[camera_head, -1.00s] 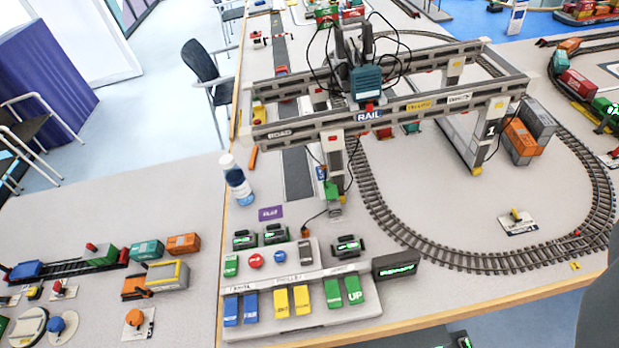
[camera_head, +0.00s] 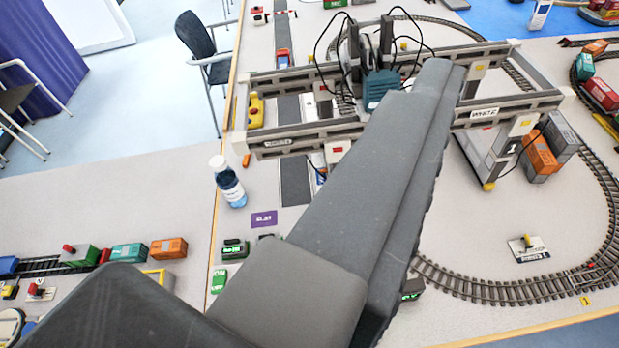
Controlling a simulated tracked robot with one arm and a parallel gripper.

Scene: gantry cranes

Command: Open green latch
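No green latch shows now. A small green part low on the near leg of the gantry crane (camera_head: 300,137) showed a second ago, but my arm hides that spot. The crane's near beam carries a label reading WHITE, and a teal hoist box (camera_head: 378,88) with black cables hangs at its middle. A long dark grey part of my own arm (camera_head: 345,190) crosses from the bottom left up to the crane's right half. I cannot make out two separate fingertips, nor whether the gripper is open or shut.
Most of the control panel is hidden behind my arm; a green button (camera_head: 219,280) shows at its left. A blue-white bottle (camera_head: 228,182) stands near the table's left edge. Orange containers (camera_head: 540,155) and curved track (camera_head: 510,290) lie right.

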